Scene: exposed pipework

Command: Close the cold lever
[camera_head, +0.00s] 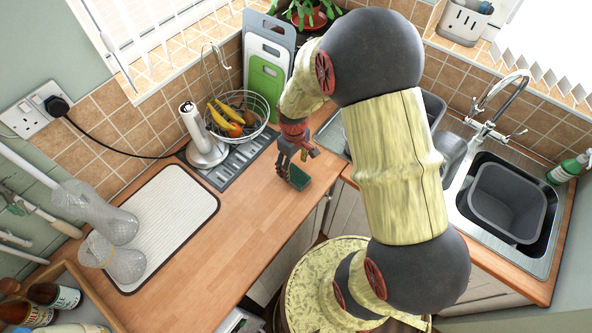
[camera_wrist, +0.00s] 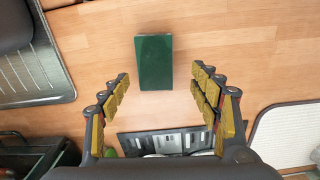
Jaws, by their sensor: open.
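The chrome mixer tap (camera_head: 487,128) stands behind the sinks at the right of the head view. It has a tall curved spout and a small lever on each side, including a right lever (camera_head: 518,133). I cannot tell which lever is cold, nor how far each is turned. The tap is out of the wrist view. My gripper (camera_head: 291,165) is over the wooden worktop, far left of the tap, pointing down. In the wrist view my gripper (camera_wrist: 160,80) is open and empty, its fingers spread on either side of a view of the worktop.
A dark green block (camera_wrist: 154,62) lies on the worktop (camera_head: 235,240) below my gripper. The sink bowl (camera_head: 505,200) holds a grey basin. A green bottle (camera_head: 568,169) stands right of it. A wire fruit basket (camera_head: 240,115) and chopping boards (camera_head: 266,75) stand behind.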

